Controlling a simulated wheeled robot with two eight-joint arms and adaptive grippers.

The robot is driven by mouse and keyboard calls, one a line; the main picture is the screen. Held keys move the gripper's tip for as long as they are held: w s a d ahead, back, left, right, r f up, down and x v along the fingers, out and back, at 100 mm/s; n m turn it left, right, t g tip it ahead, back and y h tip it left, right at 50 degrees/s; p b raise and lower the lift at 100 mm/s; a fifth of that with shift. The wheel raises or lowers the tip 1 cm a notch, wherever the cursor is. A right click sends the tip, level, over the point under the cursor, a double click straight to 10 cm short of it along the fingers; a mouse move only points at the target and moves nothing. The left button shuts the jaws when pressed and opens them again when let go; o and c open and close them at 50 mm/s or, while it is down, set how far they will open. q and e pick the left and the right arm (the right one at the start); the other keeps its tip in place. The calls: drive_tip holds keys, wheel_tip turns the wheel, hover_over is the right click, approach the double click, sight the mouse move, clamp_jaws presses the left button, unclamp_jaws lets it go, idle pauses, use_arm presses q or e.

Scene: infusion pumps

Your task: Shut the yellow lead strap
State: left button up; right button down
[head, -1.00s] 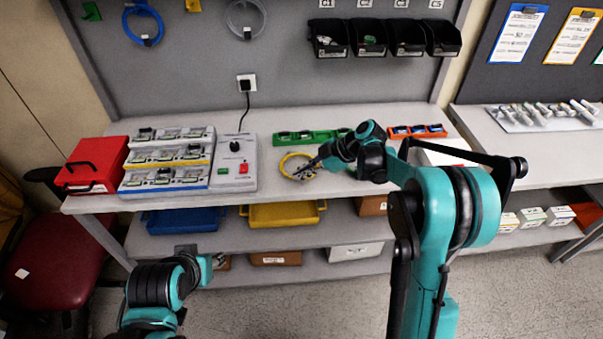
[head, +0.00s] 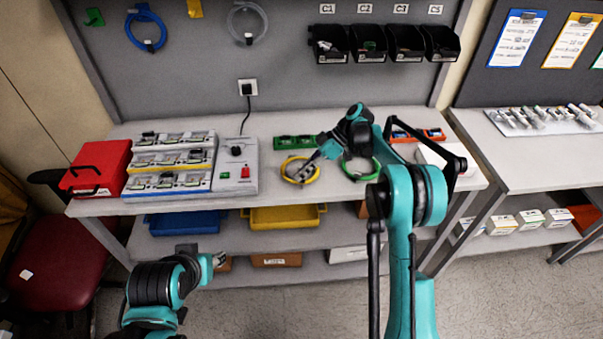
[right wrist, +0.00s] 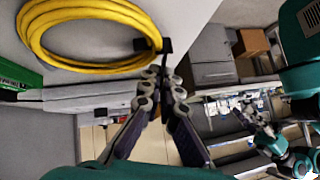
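The yellow lead (head: 287,169) lies coiled on the front part of the workbench, and its yellow loops (right wrist: 95,12) fill the top left of the right wrist view. A small black strap (right wrist: 152,45) sits at the coil's near edge, with a thin tail pointing toward my fingers. My right gripper (head: 305,174) is low over the coil's right side. In the right wrist view its fingertips (right wrist: 162,80) are close together right at the strap's tail; I cannot tell whether they pinch it. My left arm (head: 165,285) is low at the left, its fingers not clear.
A green coiled lead (head: 362,168) lies right of the yellow one, partly behind my right arm. Behind are a green tray (head: 296,142) and an orange tray (head: 430,134). A grey test box (head: 236,172), pumps (head: 168,160) and a red case (head: 97,168) stand to the left.

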idle(0.3)
drive_tip(key=c, duration=1.8)
unclamp_jaws()
drive_tip(key=v, duration=1.2)
